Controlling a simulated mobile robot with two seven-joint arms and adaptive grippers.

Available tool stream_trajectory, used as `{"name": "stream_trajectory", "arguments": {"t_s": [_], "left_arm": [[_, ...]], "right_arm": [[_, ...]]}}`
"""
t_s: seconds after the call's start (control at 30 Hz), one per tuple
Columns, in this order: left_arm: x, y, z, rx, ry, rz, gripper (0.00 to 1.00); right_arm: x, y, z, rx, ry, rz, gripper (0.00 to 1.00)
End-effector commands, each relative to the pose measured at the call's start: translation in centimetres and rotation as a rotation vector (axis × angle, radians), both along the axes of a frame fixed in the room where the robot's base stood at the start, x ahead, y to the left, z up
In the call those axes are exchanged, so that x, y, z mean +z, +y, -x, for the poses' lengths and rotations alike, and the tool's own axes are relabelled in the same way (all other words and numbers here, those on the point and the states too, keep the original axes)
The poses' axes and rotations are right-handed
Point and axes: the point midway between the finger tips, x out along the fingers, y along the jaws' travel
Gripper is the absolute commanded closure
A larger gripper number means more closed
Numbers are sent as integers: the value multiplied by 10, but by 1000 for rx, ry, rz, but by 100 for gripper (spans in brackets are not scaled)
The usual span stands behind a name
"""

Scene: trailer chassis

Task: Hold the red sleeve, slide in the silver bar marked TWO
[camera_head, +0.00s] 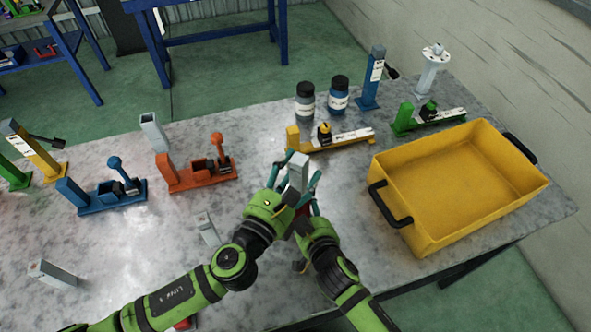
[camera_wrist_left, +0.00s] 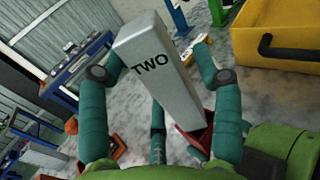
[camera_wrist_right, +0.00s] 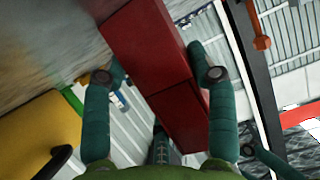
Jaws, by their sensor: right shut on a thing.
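The silver bar marked TWO (camera_wrist_left: 158,68) stands between my left gripper's (camera_wrist_left: 158,75) fingers in the left wrist view, its label facing the camera. Its lower end meets the red sleeve (camera_wrist_left: 192,138); how deep it sits inside is hidden. In the head view the bar (camera_head: 298,172) rises above both hands. My left gripper (camera_head: 293,175) is open around the bar, with a gap on the right side. My right gripper (camera_wrist_right: 160,76) is shut on the red sleeve (camera_wrist_right: 150,50); the hands mostly hide that grip in the head view.
A yellow crate (camera_head: 425,215) with black handles stands to the right. Orange (camera_head: 200,175), blue (camera_head: 105,195) and yellow (camera_head: 335,138) clamp fixtures stand around the hands. Two jars (camera_head: 339,95) are behind.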

Motion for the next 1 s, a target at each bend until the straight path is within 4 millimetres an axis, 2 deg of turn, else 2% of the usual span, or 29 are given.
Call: {"name": "stream_trajectory", "arguments": {"t_s": [0.23,0.37,0.8,1.0], "left_arm": [[2,0,0,0,-1,0,35],[13,0,0,-1,-4,0,35],[11,41,83,-1,4,-2,35],[12,51,102,1,1,-3,35]], "right_arm": [[-1,0,0,0,1,0,84],[-1,0,0,0,1,0,84],[-1,0,0,0,2,1,84],[-1,0,0,0,2,1,84]]}}
